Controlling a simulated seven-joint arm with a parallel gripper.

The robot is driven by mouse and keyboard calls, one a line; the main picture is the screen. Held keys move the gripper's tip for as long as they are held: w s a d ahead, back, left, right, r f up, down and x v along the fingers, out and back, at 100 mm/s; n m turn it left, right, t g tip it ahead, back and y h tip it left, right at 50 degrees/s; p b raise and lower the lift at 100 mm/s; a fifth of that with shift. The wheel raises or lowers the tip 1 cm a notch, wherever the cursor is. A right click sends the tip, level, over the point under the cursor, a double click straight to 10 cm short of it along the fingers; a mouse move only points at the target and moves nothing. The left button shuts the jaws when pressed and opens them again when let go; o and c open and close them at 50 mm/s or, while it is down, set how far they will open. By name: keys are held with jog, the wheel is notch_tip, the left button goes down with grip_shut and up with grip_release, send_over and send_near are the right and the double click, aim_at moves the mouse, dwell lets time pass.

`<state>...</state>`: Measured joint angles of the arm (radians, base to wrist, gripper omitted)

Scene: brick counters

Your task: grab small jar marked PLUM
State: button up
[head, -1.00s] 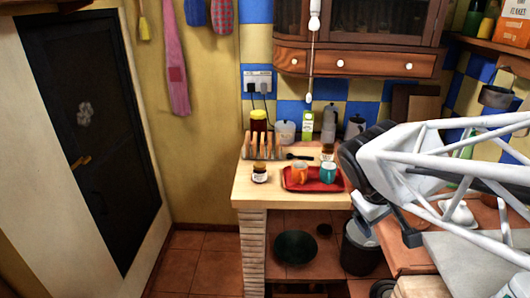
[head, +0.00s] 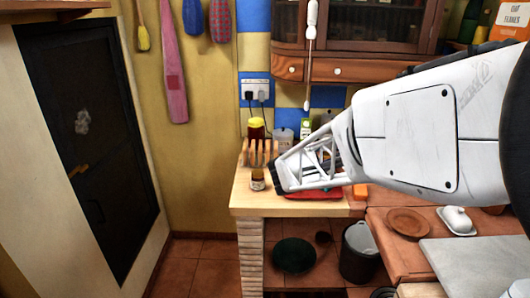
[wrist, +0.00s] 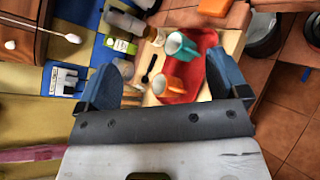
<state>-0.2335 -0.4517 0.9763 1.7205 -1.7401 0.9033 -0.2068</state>
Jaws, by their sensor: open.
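A small jar (head: 258,181) with a pale label stands upright near the front left of the wooden counter (head: 262,206) in the head view. Its label is too small to read. My gripper (head: 279,178) is just right of it in that picture; whether they touch is unclear. In the wrist view, the blue fingers of my gripper (wrist: 168,60) are spread apart, with no jar held between them.
A larger yellow-lidded jar (head: 256,128) stands behind, near a wooden rack (head: 262,152). A green carton (wrist: 120,45) stands beyond.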

jog(key=w+a+f+n+t+y, duration=0.45)
jog(key=w+a+f+n, duration=0.4)
jog(key=a, duration=0.25)
jog(key=n+t+y, duration=0.2)
jog(key=n+y, duration=0.3)
jog(key=n, duration=0.3)
send_near(257, 178)
jog(key=w, duration=0.4)
jog(key=shift+w+f, duration=0.15)
jog(key=shift+w, duration=0.15)
jog(key=shift+w, duration=0.1)
jog(key=shift+w+d, duration=0.1)
jog(key=shift+w, duration=1.1)
jog(key=shift+w, duration=0.15)
jog(key=shift+w, duration=2.45)
jog(key=c, duration=1.2)
